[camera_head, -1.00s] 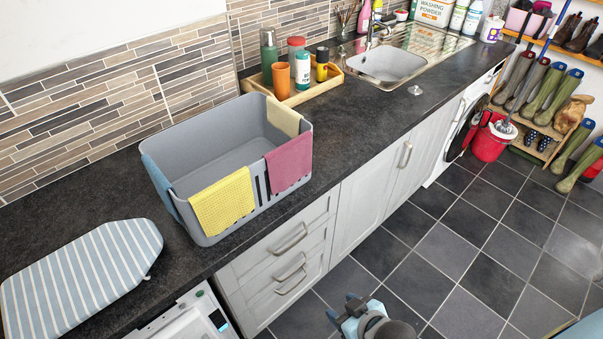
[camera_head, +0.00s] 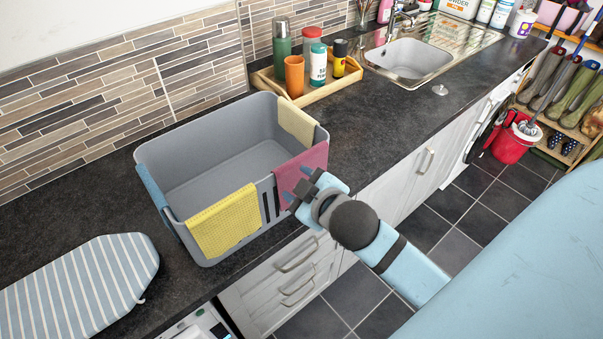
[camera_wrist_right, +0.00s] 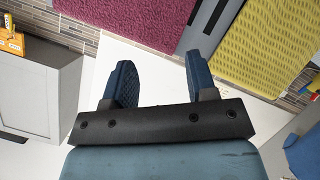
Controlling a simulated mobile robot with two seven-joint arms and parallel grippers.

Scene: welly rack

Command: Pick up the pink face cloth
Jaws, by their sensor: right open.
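The pink face cloth (camera_head: 301,172) hangs over the front rim of the grey basket (camera_head: 215,171), near its right corner. It also shows at the top of the wrist view (camera_wrist_right: 145,18). My right gripper (camera_head: 299,186) is at the front of the basket, over the lower part of the pink cloth in the head view, and hides some of it. Its two blue fingers (camera_wrist_right: 158,80) are apart with nothing between them in the wrist view. I cannot tell if a finger touches the cloth. My left gripper is not in view.
A yellow cloth (camera_head: 224,220) hangs left of the pink one, a cream cloth (camera_head: 297,122) on the right rim and a blue cloth (camera_head: 154,187) on the left. A wooden tray (camera_head: 308,92) with bottles stands behind. A striped ironing board (camera_head: 80,290) lies at left.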

